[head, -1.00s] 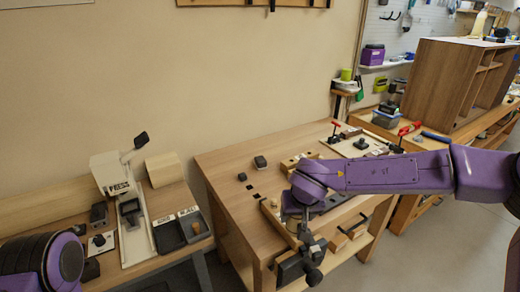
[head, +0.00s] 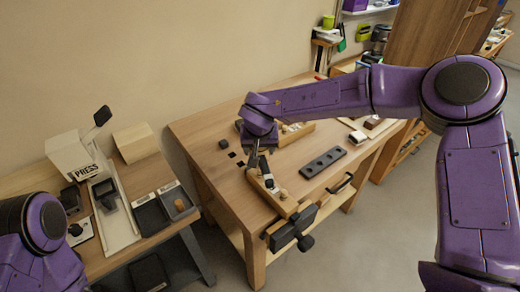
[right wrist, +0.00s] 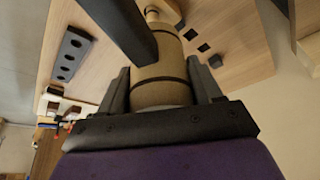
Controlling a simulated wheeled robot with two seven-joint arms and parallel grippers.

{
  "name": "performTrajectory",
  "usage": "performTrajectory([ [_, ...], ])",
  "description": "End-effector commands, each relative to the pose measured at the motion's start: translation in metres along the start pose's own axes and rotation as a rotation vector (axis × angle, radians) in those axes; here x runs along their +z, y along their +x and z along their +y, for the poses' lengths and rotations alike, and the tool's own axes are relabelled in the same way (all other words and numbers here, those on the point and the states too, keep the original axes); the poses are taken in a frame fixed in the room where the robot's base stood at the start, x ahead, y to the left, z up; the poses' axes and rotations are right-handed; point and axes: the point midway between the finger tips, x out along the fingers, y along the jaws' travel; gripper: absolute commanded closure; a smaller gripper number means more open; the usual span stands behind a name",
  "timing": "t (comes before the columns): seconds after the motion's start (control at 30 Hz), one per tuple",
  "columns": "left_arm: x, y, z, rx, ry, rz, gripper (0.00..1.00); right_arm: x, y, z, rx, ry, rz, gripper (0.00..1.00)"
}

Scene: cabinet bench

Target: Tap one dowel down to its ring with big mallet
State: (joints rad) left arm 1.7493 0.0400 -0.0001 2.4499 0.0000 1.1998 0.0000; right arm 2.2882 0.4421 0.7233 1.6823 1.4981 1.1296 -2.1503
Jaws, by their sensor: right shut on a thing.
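My right gripper (head: 262,160) is over the near left part of the wooden bench, mostly hidden by my wrist in the head view. In the right wrist view, its dark fingers (right wrist: 163,92) are shut on a tan cylinder with dark bands, which looks like the big mallet (right wrist: 160,72). A dark bar crosses in front of it, perhaps its handle. A small pale peg, perhaps a dowel (head: 283,194), shows by the wooden strip (head: 287,208) at the bench edge. Its ring cannot be made out. My left gripper is out of view.
A dark vise (head: 290,230) sticks out at the bench's near corner. A dark rack with several holes (head: 323,162) lies to the right. A small dark block (head: 224,144) lies at the left. The press (head: 75,157) and bins (head: 177,201) stand on the left bench. Bare bench top lies between.

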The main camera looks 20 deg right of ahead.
Motion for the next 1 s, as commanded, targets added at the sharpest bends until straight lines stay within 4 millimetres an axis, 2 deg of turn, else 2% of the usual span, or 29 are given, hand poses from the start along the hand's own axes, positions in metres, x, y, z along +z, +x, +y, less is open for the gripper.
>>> performTrajectory([
  [0.03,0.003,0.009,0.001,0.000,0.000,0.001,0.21,0.002,0.007,0.000,0.000,0.002,0.002,0.84],
  [0.13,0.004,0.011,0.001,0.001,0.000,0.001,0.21,0.002,0.008,0.001,0.001,0.003,0.002,0.84],
  [0.4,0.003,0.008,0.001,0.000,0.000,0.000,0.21,0.001,0.005,0.001,0.000,0.002,0.001,0.84],
  [0.6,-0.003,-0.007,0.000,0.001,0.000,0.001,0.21,0.002,0.004,0.000,0.001,0.002,0.000,0.84],
  [0.8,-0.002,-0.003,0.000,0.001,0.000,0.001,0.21,0.003,0.008,0.000,0.001,0.003,0.001,0.84],
  [1.0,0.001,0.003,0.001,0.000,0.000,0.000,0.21,0.013,0.031,0.000,0.001,0.001,-0.001,0.84],
])
